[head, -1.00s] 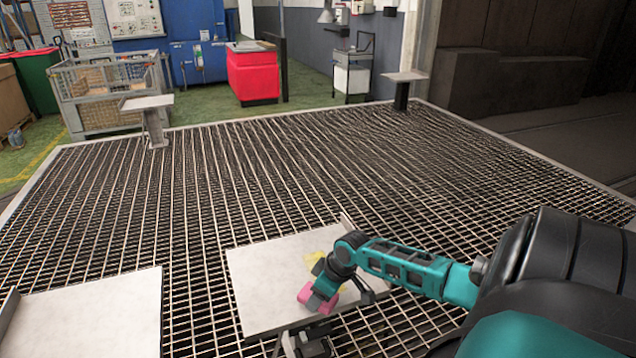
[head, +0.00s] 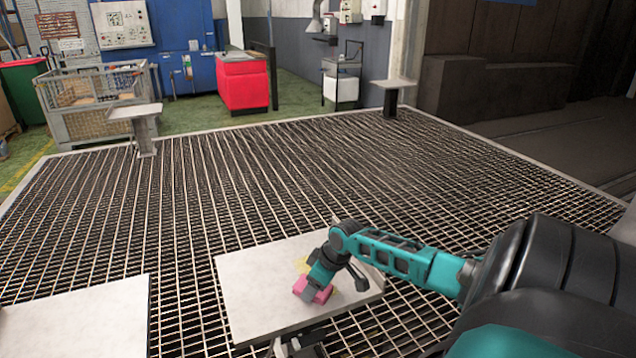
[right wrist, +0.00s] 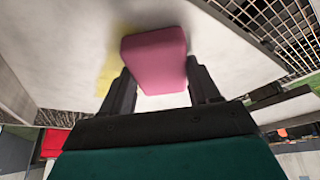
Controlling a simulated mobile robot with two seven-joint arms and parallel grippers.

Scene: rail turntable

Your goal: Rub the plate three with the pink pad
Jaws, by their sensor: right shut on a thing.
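A pale plate (head: 255,300) stands in front of me over the grating, with a yellow patch (head: 302,265) partly hidden behind my right gripper. No number shows on it. The yellow patch (right wrist: 108,75) shows beside the pad there. My left gripper is not in view.
Another pale plate (head: 75,318) lies at the lower left, apart from the first. Two more small plates on posts stand far left (head: 135,110) and far right (head: 394,83). Open metal grating (head: 220,190) fills the middle. A wire crate (head: 95,100) and red bin (head: 243,80) stand beyond.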

